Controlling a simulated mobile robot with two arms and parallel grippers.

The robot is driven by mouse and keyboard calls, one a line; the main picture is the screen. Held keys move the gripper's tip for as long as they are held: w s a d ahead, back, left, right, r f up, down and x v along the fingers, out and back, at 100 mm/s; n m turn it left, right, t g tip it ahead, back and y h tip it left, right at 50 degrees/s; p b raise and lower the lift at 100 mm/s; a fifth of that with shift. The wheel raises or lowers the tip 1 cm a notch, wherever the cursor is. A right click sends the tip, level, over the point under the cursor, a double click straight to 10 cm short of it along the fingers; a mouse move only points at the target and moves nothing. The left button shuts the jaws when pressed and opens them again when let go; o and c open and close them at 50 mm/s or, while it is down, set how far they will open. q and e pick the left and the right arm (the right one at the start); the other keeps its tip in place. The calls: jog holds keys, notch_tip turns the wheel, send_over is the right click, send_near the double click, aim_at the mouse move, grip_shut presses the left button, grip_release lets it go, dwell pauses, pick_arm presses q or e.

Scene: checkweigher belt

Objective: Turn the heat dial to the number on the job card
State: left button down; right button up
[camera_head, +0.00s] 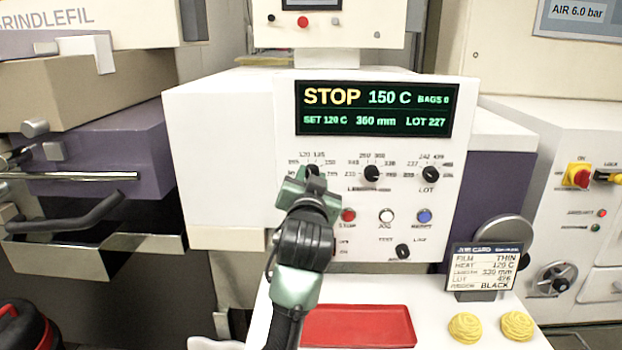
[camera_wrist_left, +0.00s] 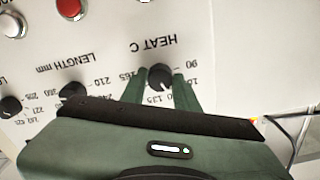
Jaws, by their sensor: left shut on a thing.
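The heat dial (camera_wrist_left: 160,76) is a black knob under the "HEAT C" label in the left wrist view. My left gripper (camera_wrist_left: 160,90) is shut on it, one green finger on each side. In the head view my left gripper (camera_head: 311,175) mostly hides the dial and its label at the left of the control panel. The job card (camera_head: 484,270) stands at the right and reads HEAT 120 C. The display (camera_head: 376,109) shows STOP, 150 C and SET 120 C. My right gripper is not in view.
The length dial (camera_head: 372,174) and lot dial (camera_head: 430,174) sit to the right. Red, white and blue buttons (camera_head: 424,216) lie below, with a small selector knob (camera_head: 403,251). A red tray (camera_head: 360,311) and two yellow coils (camera_head: 515,326) are on the white surface.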

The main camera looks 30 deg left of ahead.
pick_arm(q)
jog(key=c, duration=1.1)
grip_release()
jog(key=shift+o, duration=0.2)
jog(key=shift+d, duration=0.1)
jog(key=b+v, duration=0.1)
jog(key=v, duration=0.6)
jog(key=shift+s+b, duration=0.35)
jog(key=shift+b, duration=0.05)
jog(key=shift+d, duration=0.15)
jog(key=shift+f, duration=0.1)
